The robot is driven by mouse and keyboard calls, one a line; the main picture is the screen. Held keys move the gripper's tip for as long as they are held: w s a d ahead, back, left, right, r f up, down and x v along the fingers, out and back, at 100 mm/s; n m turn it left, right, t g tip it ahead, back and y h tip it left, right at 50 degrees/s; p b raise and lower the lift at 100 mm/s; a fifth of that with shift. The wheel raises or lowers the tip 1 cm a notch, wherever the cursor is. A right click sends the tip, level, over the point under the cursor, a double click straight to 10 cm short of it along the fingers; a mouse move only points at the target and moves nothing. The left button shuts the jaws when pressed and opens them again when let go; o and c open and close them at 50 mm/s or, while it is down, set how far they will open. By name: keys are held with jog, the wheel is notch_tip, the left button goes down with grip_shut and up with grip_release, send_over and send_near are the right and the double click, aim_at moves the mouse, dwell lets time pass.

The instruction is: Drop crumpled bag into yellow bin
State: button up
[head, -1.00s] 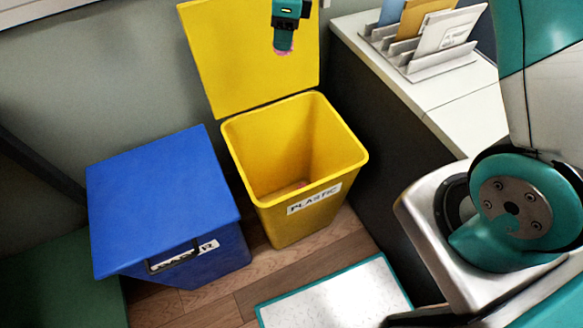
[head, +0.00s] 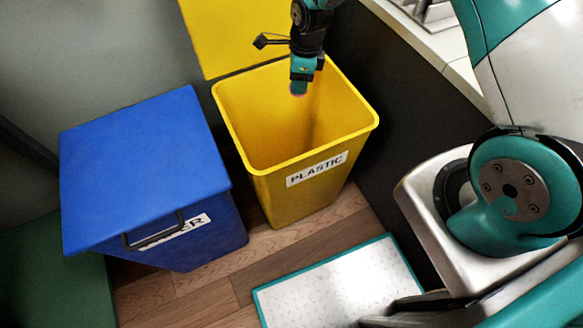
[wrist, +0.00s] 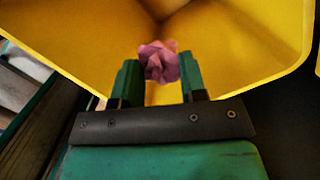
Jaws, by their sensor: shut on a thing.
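The crumpled bag (wrist: 158,62) is a small pink, creased lump. My gripper (wrist: 160,80) is shut on it, with one green finger on each side. In the head view my gripper (head: 299,88) points down over the open mouth of the yellow bin (head: 265,150), and only a sliver of pink shows at its tips. The bin carries a PLASTIC label and its lid stands raised behind it. In the wrist view the yellow inner walls (wrist: 235,45) lie beyond the bag. The bin's floor is mostly hidden in the head view.
A blue bin (head: 140,165) with a shut lid stands to the left of the yellow one. A white counter (head: 410,35) with a rack (head: 432,12) is at the upper right.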

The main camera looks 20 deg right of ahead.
notch_tip(320, 180, down, 4)
jog(key=shift+r+b, duration=0.2)
jog(key=shift+b, duration=1.05)
jog(key=o, duration=1)
jog(key=shift+c, duration=0.2)
jog(key=shift+r, duration=0.15)
notch_tip(320, 180, up, 17)
jog(key=d+p, duration=0.2)
jog(key=p, duration=0.1)
jog(key=shift+s, duration=0.4)
jog(key=shift+r, duration=0.1)
